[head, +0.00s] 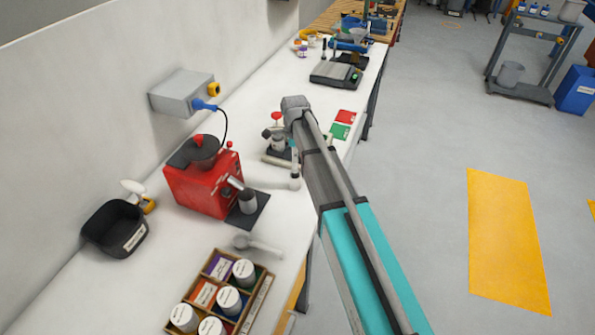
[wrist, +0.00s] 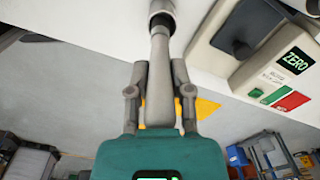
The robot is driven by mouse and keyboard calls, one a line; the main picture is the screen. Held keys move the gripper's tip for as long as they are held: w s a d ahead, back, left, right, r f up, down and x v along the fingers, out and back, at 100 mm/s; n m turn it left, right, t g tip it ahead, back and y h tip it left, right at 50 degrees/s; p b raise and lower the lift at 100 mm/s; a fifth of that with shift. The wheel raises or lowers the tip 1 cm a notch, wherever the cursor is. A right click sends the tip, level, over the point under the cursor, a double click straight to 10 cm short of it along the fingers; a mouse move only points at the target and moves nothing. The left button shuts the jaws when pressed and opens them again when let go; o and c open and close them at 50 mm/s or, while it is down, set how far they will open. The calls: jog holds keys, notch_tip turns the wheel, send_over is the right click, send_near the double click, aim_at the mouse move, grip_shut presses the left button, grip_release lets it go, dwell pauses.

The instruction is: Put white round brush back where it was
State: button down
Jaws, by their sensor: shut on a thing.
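My gripper (wrist: 157,72) has its two grey fingers on either side of a pale, slim-handled tool, shut on it. This looks like the white round brush (wrist: 160,52); it widens into a dark end and a pale rim at the top of the wrist view. In the head view my gripper is mostly hidden by my own arm, above the front edge of the bench. A pale rod with a rounded end (head: 295,183) shows just below there; whether it is the brush I cannot tell.
A red machine (head: 203,180), a black tray (head: 115,230) and a wooden box of jars (head: 250,310) stand on the white bench.

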aim_at(295, 165)
jog(key=shift+f+b, duration=0.4)
jog(key=shift+f, duration=0.3)
jog(key=shift+f, duration=0.1)
jog(key=shift+f+b, duration=1.8)
jog(key=shift+b, duration=0.1)
jog(key=shift+f, duration=0.15)
jog(key=c, duration=0.5)
grip_release()
jog(key=shift+c, duration=0.2)
jog(key=shift+r, duration=0.25)
notch_tip(295, 165, up, 12)
jog(key=p, duration=1.2)
